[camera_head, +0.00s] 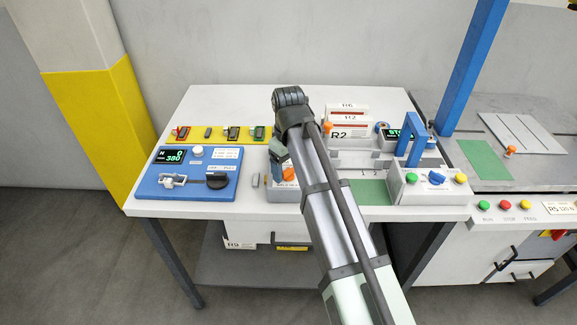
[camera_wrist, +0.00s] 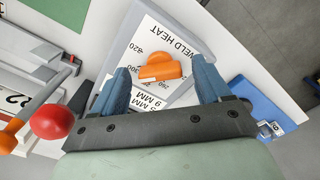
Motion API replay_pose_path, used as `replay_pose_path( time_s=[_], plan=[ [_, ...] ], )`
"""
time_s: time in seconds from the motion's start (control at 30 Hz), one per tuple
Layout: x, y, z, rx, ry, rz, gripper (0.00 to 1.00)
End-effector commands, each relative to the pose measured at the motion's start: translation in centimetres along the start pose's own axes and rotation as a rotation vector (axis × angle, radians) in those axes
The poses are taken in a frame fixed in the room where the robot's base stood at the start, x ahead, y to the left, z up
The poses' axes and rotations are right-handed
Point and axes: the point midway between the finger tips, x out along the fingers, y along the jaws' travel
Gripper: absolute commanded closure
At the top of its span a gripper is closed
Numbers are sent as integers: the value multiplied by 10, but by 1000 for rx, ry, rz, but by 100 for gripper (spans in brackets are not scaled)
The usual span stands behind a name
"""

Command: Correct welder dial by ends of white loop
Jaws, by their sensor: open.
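The welder dial is an orange knob (camera_wrist: 161,68) on a white plate marked WELD HEAT, upside down in the wrist view. Small numbers ring it; its exact setting is hard to read. In the head view the orange knob (camera_head: 289,174) shows beside my arm. My gripper (camera_wrist: 163,80) is open, with its blue fingers on either side of the knob and a gap to each. In the head view my gripper (camera_head: 280,158) is partly hidden by my own arm. I cannot make out a white loop for certain; a pale clamp-like fitting (camera_head: 172,180) sits on the blue panel.
A box with coloured buttons (camera_head: 436,180) stands at the right. A red ball (camera_wrist: 51,121) is near my gripper.

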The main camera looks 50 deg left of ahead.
Motion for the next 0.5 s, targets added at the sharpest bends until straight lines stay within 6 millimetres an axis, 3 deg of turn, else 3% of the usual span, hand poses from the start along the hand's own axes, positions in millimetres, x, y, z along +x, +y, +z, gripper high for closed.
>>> replay_pose_path(
  time_s=[0.23, 0.5],
  plan=[
    [0, 0, 0, 0, 0, 0, 24],
    [0, 0, 0, 0, 0, 0, 50]
  ],
)
